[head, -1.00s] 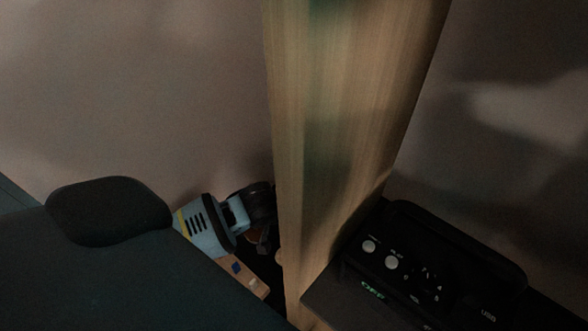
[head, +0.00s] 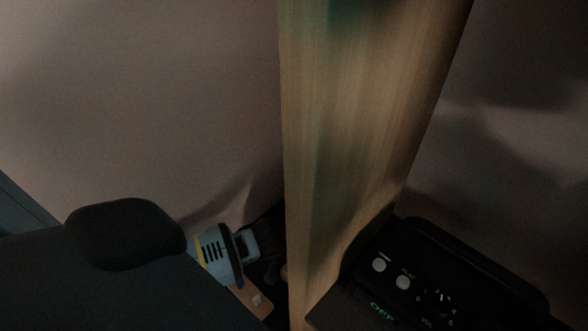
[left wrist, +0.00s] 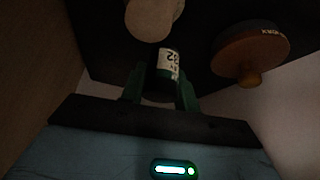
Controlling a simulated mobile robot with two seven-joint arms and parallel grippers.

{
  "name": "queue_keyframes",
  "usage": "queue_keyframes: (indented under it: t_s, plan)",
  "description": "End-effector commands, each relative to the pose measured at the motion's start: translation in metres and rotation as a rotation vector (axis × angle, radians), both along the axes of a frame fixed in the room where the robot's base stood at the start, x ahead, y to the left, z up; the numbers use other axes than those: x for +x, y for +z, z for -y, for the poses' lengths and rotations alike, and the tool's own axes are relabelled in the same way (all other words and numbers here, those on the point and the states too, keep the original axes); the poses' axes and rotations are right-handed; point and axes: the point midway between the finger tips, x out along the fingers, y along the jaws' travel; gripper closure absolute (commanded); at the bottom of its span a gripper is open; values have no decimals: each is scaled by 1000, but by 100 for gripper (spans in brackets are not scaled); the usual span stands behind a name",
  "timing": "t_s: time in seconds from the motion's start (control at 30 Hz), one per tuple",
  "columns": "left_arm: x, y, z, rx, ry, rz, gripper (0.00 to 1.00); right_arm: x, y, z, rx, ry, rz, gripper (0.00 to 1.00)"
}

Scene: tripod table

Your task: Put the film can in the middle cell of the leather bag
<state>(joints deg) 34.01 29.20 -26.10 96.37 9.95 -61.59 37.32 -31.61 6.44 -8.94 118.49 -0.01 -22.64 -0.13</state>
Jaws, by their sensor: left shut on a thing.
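In the left wrist view the film can (left wrist: 165,70), a small black cylinder with a white printed label, stands between the green fingers of my left gripper (left wrist: 160,90). The gripper is shut on it. In the head view my left gripper (head: 246,245) shows small at the lower middle, just left of a wooden post. I cannot make out the film can there, as that spot is dark and partly behind the post. I cannot identify the leather bag or its middle cell in either view. My right gripper is not in view.
The wide wooden post (head: 350,140) runs down the middle of the head view, close to my left gripper. A black device with knobs (head: 450,275) is at lower right. The wrist view shows a pale rounded object (left wrist: 150,18) and a brown disc with a knob (left wrist: 250,52).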

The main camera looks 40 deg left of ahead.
Motion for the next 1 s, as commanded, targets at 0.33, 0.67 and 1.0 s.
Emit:
queue_keyframes:
  t_s: [0.33,0.67,1.0]
  plan:
    - [0,-22,0,0,1,1,91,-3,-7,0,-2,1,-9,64]
    - [0,-26,0,0,1,0,59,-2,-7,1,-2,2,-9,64]
    - [0,-26,0,1,0,0,47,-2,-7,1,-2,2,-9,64]
